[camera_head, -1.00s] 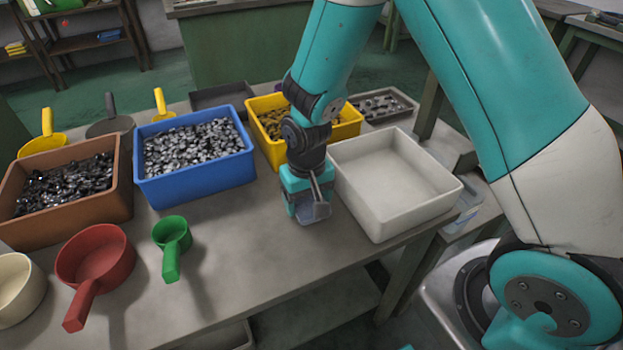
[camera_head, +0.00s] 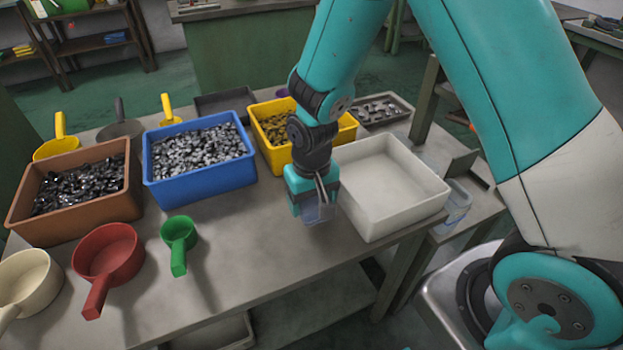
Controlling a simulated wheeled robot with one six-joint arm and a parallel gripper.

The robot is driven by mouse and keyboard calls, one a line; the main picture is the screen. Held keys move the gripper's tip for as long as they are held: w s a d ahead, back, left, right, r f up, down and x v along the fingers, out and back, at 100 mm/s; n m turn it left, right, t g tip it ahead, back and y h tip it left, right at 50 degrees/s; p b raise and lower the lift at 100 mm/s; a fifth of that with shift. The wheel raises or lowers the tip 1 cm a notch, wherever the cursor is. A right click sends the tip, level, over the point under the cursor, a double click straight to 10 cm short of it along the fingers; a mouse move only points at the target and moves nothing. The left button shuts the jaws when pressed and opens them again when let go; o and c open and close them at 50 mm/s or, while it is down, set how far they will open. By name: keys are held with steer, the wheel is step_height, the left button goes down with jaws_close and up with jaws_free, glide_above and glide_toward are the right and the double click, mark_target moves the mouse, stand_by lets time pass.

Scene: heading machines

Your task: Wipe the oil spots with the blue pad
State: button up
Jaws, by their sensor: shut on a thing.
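My gripper (camera_head: 318,212) points down at the bench's front half, just left of the white tray. It is shut on the blue pad (camera_head: 321,215), which shows as a small pale blue-grey piece between the fingers, low over or on the bench top (camera_head: 250,235). I cannot tell whether the pad touches the surface. No clear oil spots stand out. The bench top has only faint darker smudges and shadows, and the patch beneath the gripper is hidden.
A white tray (camera_head: 439,196) stands close right of my gripper. Yellow (camera_head: 345,133), blue (camera_head: 202,176) and brown (camera_head: 67,221) bins of parts stand behind and left. Green (camera_head: 178,233), red (camera_head: 108,252) and cream (camera_head: 25,280) scoops lie at the left front. The bench's middle front is clear.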

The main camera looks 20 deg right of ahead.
steer(key=shift+r+p, duration=1.3)
steer(key=shift+r, duration=0.5)
